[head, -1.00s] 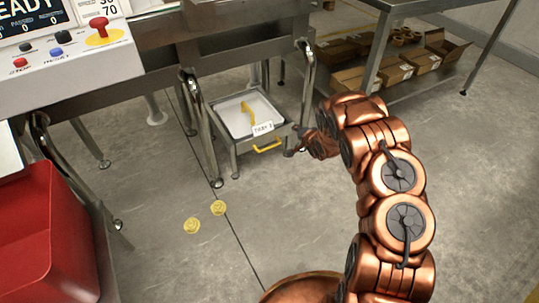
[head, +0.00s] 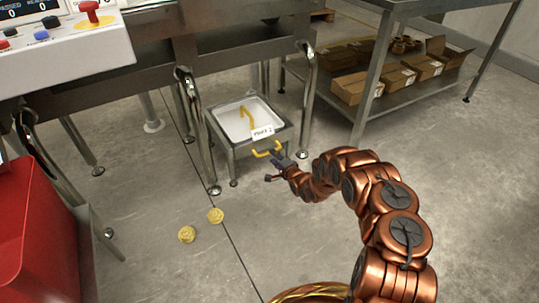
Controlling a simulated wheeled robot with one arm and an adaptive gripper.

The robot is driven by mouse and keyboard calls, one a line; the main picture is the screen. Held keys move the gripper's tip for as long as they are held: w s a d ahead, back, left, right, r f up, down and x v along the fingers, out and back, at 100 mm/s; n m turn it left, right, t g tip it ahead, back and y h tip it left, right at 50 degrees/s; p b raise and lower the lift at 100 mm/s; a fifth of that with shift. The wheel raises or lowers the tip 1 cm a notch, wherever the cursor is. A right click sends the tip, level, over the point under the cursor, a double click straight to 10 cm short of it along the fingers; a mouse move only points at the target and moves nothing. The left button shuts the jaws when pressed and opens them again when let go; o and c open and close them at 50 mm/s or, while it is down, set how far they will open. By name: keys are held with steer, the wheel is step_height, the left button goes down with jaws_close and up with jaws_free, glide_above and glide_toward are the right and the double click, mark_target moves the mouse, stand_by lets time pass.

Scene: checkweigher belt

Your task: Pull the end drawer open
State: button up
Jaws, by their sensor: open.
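The end drawer (head: 226,148) is a grey metal unit low under the end of the conveyor frame, with a white open top and a yellow bar inside. A small white label (head: 262,132) stands at its front edge. Its yellow handle (head: 262,154) is on the front face. My gripper (head: 276,167) is open, just in front of the handle at its right side. At this size I cannot tell whether a finger touches the handle.
A steel table (head: 352,112) with cardboard boxes (head: 357,86) on its lower shelf stands at the back right. A red bin (head: 45,235) is at the left. Two yellow discs (head: 187,234) lie on the floor. A control panel (head: 75,45) overhangs at upper left.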

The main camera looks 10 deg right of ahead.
steer(key=shift+b+x, duration=0.95)
steer(key=shift+x, duration=1.65)
jaws_close()
